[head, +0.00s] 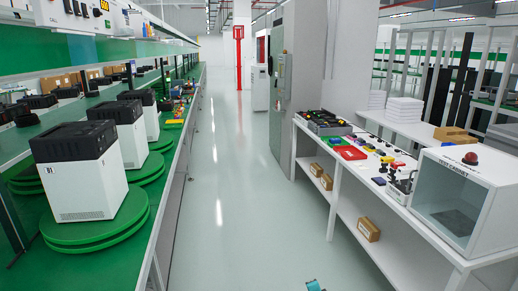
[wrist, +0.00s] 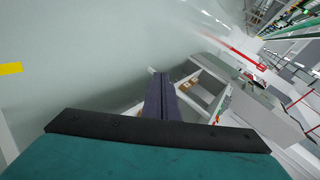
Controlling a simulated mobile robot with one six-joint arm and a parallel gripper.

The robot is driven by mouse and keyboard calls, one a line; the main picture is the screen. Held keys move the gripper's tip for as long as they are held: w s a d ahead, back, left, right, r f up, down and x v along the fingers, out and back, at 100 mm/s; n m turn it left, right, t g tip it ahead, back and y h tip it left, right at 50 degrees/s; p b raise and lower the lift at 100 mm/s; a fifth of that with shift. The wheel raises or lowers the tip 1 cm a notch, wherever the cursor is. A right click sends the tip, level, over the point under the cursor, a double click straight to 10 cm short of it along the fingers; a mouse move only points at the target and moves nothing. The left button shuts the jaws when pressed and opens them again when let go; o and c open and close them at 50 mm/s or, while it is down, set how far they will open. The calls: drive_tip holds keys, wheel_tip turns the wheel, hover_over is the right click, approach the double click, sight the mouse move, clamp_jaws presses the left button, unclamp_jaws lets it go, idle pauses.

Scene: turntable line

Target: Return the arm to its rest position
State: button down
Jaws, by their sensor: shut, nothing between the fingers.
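My gripper (wrist: 160,78) shows in the wrist view, its two dark fingers pressed together with nothing between them. The teal wrist body and black bar fill the bottom of that view. The fingers point out over the pale floor, and a white shelf unit shows beyond and to the right of them. In the head view only a small teal piece of my arm shows at the bottom edge, right of the middle. The rest of the arm and the gripper are outside that view.
Left, a green workbench line (head: 172,150) carries white machines with black tops on green turntables (head: 95,233). Right, a white table (head: 340,140) holds a red tray (head: 350,153), small parts and a test cabinet (head: 455,195). Boxes (head: 367,229) lie on its lower shelf. The aisle floor (head: 235,200) between is clear.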

drive_tip(key=s+a+f+n+g+y, duration=0.1)
drive_tip(key=s+a+f+n+g, duration=0.3)
drive_tip(key=s, duration=0.5)
drive_tip(key=s+a+f+n+g+y, duration=0.1)
drive_tip(key=s+a+f, duration=0.2)
drive_tip(key=s+f, duration=0.5)
drive_tip(key=s+a+f+n+g+y, duration=0.1)
drive_tip(key=s+a+f+n+g, duration=0.25)
drive_tip(key=s, duration=0.75)
drive_tip(key=s+d+r+n+g+h, duration=0.1)
drive_tip(key=s+g, duration=0.3)
drive_tip(key=s, duration=0.8)
drive_tip(key=s+d+r+n+g+h, duration=0.1)
drive_tip(key=s+d+r+n+g, duration=0.1)
drive_tip(key=s, duration=1.1)
drive_tip(key=shift+d+r+n+g+h, duration=0.25)
drive_tip(key=shift+d+n+g, duration=0.4)
drive_tip(key=shift+n+g, duration=0.65)
drive_tip(key=shift+f, duration=0.1)
